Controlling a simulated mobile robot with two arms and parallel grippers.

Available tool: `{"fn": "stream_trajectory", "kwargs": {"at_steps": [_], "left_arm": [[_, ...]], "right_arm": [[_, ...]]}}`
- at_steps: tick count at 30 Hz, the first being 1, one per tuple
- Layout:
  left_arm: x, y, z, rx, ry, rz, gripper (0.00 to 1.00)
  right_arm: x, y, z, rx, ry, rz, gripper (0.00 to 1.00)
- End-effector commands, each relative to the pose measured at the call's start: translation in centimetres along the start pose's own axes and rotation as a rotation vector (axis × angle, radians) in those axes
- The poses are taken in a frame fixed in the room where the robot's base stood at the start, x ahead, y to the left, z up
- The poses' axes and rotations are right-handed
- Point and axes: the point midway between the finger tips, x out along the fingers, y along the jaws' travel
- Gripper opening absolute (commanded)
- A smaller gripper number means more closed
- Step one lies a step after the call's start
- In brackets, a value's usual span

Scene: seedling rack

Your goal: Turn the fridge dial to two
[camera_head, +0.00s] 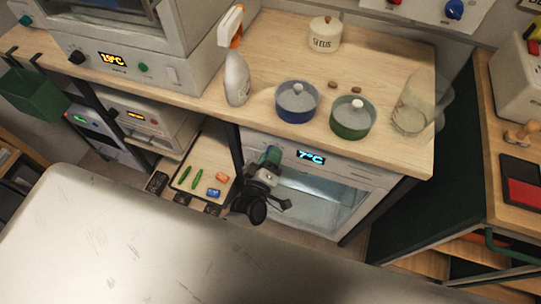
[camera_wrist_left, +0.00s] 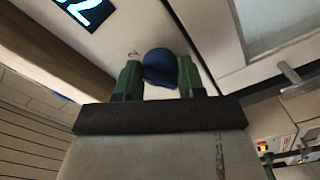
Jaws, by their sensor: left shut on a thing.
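The small fridge (camera_head: 365,182) stands under the wooden counter, with a glass door and a lit display (camera_head: 311,157) reading 7°C. My left gripper (camera_head: 271,156) is at the fridge's front panel, left of the display, and hides the dial in the head view. In the left wrist view the blue dial (camera_wrist_left: 160,67) sits between the two green fingers of my left gripper (camera_wrist_left: 159,75), which is shut on it. A small mark shows on the panel beside the dial. Part of the lit display (camera_wrist_left: 85,9) shows at the top left. My right gripper is not in view.
Above on the counter (camera_head: 290,65) stand a spray bottle (camera_head: 236,75), a blue pot (camera_head: 296,105), a green pot (camera_head: 350,121) and a glass jar (camera_head: 411,112). A tray (camera_head: 207,168) with small items lies left of the fridge. A dark counter leg (camera_head: 234,150) stands close beside my left gripper.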

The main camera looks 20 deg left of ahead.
Motion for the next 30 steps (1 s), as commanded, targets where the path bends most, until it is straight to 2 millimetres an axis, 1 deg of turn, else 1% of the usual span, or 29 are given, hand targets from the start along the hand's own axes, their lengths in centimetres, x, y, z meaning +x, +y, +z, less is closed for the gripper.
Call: {"fn": "stream_trajectory", "kwargs": {"at_steps": [5,6,10,11,18,22,26,30], "left_arm": [[-0.1,-0.1,0.1,0.003,-0.002,-0.002,0.15],[-0.1,-0.1,0.1,0.003,-0.002,-0.002,0.42],[0.0,-0.1,0.0,0.002,-0.002,-0.001,0.62],[0.0,-0.1,0.0,0.002,-0.002,-0.001,0.64],[-0.1,0.0,0.0,0.001,-0.001,0.0,0.64],[-0.9,-0.1,0.0,0.001,-0.001,-0.001,0.64],[-3.1,-0.1,0.1,0.001,-0.002,-0.003,0.64],[-6.1,-0.2,0.1,0.001,-0.003,-0.003,0.64]], "right_arm": [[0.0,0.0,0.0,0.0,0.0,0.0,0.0],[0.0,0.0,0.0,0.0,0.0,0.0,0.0],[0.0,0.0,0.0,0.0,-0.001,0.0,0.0],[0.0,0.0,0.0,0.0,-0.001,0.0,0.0],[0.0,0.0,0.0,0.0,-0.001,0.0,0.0],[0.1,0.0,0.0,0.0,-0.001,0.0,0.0],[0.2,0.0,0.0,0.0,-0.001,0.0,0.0],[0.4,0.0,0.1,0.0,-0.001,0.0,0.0]]}}
